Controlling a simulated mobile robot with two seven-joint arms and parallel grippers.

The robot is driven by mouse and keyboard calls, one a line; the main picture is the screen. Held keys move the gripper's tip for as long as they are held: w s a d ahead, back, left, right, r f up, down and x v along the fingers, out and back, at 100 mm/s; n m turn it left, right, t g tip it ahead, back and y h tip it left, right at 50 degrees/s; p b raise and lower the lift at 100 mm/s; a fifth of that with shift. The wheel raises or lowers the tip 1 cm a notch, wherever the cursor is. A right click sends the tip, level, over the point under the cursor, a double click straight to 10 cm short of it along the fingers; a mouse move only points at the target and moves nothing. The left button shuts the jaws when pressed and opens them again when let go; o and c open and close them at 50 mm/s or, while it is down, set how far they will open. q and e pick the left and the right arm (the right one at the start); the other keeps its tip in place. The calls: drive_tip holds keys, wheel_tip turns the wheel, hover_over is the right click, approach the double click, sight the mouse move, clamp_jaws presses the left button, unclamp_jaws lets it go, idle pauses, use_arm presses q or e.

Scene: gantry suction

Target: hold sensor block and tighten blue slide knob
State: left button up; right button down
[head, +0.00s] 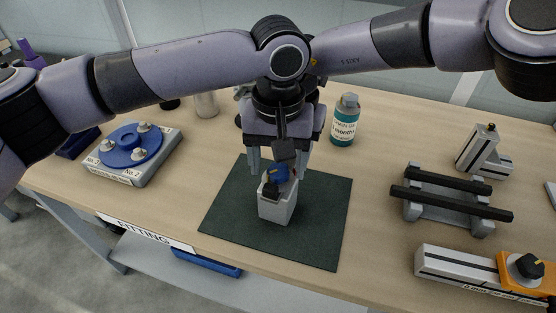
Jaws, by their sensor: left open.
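The sensor block (276,209) is a pale grey upright block on the dark green mat (325,219). A blue slide knob (279,174) shows at its top, with a black part (270,190) in front of it. My left gripper (279,160) points down just above the block, with its pale fingers spread open on either side of the knob. A dark grey piece hangs between the fingers and partly covers the knob. I cannot tell whether anything touches it. My right arm comes in from the right to the same spot; its gripper is not clearly distinguishable behind the left arm's wrist.
A grey fixture with a blue disc (132,147) stands at left. A teal-labelled bottle (345,121) and a metal cylinder (206,105) stand behind. A dark-railed stand (447,197), a grey bracket (483,151) and an orange-ended rail (458,270) lie at right. Bare wood surrounds the mat.

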sight(278, 169)
use_arm(q)
drive_tip(key=shift+f, duration=0.25)
use_arm(e)
drive_tip(key=shift+f, duration=0.1)
use_arm(q)
drive_tip(key=c, duration=1.1)
drive_tip(key=shift+o, duration=0.2)
drive_tip(key=shift+m, duration=1.2)
use_arm(e)
drive_tip(key=shift+d, duration=0.1)
use_arm(q)
drive_tip(key=o, duration=1.1)
drive_tip(key=shift+c, duration=0.2)
drive_tip(key=shift+r, duration=0.15)
wheel_tip(278, 169, up, 12)
